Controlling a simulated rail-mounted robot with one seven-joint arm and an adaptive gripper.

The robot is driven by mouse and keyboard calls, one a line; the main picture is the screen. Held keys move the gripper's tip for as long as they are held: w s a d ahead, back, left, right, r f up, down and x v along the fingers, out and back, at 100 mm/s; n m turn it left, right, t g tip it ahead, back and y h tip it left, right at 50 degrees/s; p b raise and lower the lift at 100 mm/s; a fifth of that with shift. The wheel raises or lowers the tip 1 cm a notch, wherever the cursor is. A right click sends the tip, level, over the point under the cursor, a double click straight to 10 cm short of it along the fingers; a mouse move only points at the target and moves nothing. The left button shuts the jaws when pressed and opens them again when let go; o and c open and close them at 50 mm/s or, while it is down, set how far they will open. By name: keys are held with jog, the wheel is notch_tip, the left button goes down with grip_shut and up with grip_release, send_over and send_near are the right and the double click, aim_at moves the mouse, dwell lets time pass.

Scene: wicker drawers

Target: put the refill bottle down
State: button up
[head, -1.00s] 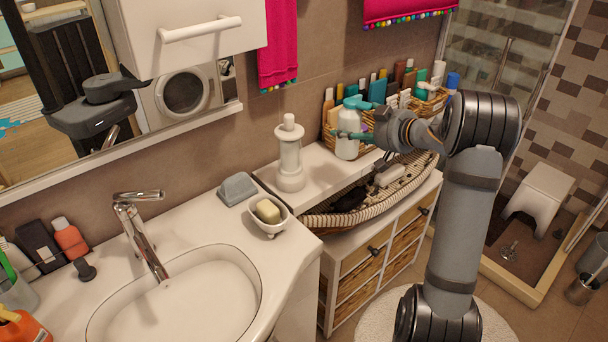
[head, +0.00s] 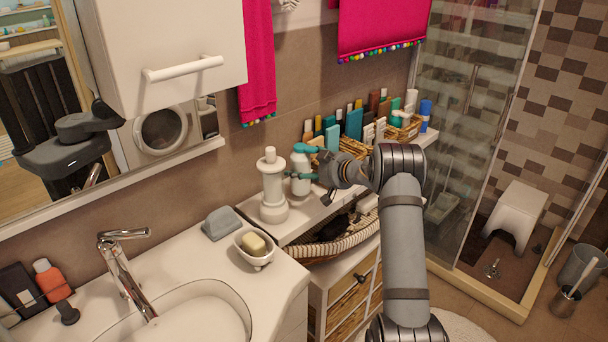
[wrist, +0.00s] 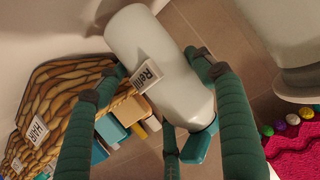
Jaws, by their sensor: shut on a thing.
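The refill bottle (head: 300,185) is white with a teal pump top and stands about upright at the back of the white counter. My gripper (head: 307,176) is shut on it from the right. In the wrist view the bottle (wrist: 150,45) shows a "Refill" label, and green fingers of the gripper (wrist: 155,75) lie on both sides of it. A white dispenser-like column (head: 272,190) stands just left of the bottle, with a small gap. I cannot tell whether the bottle's base touches the counter.
Wicker baskets (head: 355,148) with several bottles stand behind and right; one basket (wrist: 70,85) shows in the wrist view. A soap dish (head: 256,258) and grey block (head: 221,222) are at left. Pink towels (head: 383,25) hang above.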

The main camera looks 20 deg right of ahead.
jog(key=shift+f, duration=1.1)
jog(key=shift+f, duration=0.1)
jog(key=o, duration=1.3)
jog(key=shift+s+d, duration=0.15)
jog(key=shift+s, duration=0.05)
jog(key=b+v, duration=0.1)
jog(key=v, duration=1)
jog(key=shift+s+r, duration=0.25)
jog(key=shift+r, duration=0.05)
